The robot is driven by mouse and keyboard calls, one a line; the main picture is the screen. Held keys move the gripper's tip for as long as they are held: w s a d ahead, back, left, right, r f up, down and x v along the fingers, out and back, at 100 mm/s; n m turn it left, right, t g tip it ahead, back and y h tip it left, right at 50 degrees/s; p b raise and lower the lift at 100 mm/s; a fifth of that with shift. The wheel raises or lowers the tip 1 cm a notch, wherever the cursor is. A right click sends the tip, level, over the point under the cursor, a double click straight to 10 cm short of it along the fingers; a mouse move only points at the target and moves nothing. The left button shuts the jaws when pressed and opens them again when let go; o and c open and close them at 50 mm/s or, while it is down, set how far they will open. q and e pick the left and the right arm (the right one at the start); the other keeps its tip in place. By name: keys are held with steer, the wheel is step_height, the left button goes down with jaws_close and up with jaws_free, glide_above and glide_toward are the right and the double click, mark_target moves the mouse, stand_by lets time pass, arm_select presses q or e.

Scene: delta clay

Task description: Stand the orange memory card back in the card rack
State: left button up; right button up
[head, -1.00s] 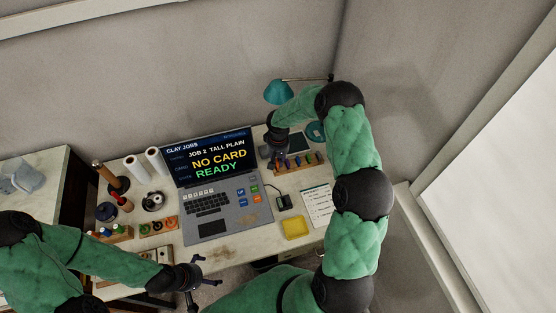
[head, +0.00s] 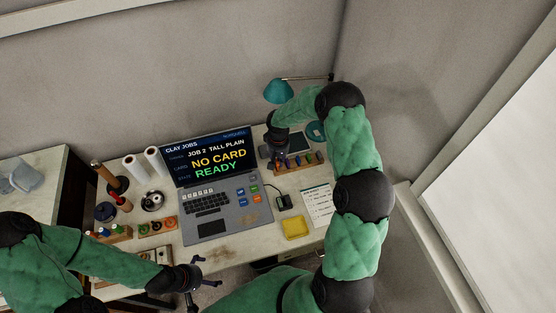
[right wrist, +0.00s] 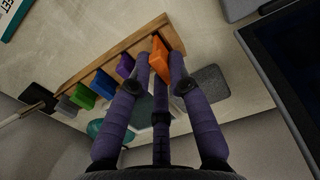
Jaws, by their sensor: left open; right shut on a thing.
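The wooden card rack (head: 300,166) stands at the back right of the desk and crosses the right wrist view (right wrist: 88,66). The orange memory card (right wrist: 159,50) is between the fingertips of my right gripper (right wrist: 161,66), which is shut on it. The card is at one end of the rack, beside the purple card (right wrist: 125,65). I cannot tell whether its lower edge is seated in a slot. In the head view my right gripper (head: 278,160) hides the card. My left gripper (head: 197,276) is open and empty, near the desk's front edge.
Green (right wrist: 103,83) and blue (right wrist: 82,97) cards stand in the rack. The laptop (head: 222,195) reads "NO CARD READY". A teal lamp (head: 278,91) is behind my right gripper.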

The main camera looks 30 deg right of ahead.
steer(key=shift+f+b, duration=0.55)
steer(key=shift+f, duration=0.15)
steer(key=o, duration=1.2)
steer(key=shift+c, duration=0.2)
steer(key=shift+r, duration=0.1)
steer(key=shift+r+p, duration=1.8)
steer(key=shift+r, duration=1.65)
